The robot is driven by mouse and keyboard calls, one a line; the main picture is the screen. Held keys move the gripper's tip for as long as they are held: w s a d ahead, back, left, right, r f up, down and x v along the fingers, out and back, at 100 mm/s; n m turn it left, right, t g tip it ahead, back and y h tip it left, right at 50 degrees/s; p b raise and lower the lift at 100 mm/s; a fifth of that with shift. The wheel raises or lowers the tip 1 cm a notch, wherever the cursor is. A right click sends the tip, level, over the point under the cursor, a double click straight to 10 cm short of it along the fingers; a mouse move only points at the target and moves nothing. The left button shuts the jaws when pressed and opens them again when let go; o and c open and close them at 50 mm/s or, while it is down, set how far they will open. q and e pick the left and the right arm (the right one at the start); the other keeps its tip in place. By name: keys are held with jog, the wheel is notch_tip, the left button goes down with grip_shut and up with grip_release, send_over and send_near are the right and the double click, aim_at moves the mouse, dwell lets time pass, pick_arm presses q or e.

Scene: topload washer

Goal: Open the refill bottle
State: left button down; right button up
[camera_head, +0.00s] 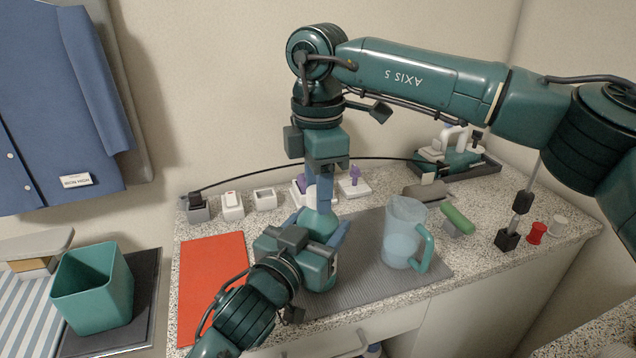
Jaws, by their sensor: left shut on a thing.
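The refill bottle (321,223) is teal and stands upright on the grey ribbed mat (365,262). My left gripper (318,228) comes in from the lower left and is shut around the bottle's upper body, hiding much of it. My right gripper (323,202) points straight down above the bottle, its blue fingers at the bottle's neck. A whitish part shows beside these fingers; I cannot tell if it is the cap or something behind. Whether the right fingers are closed on the cap is hidden by the viewing angle.
A clear jug (402,235) with a teal handle stands close right of the bottle. A green-handled tool (457,220) lies beyond it. A red mat (212,270) is at left, a teal bin (94,287) farther left. Small white fixtures line the back.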

grip_shut()
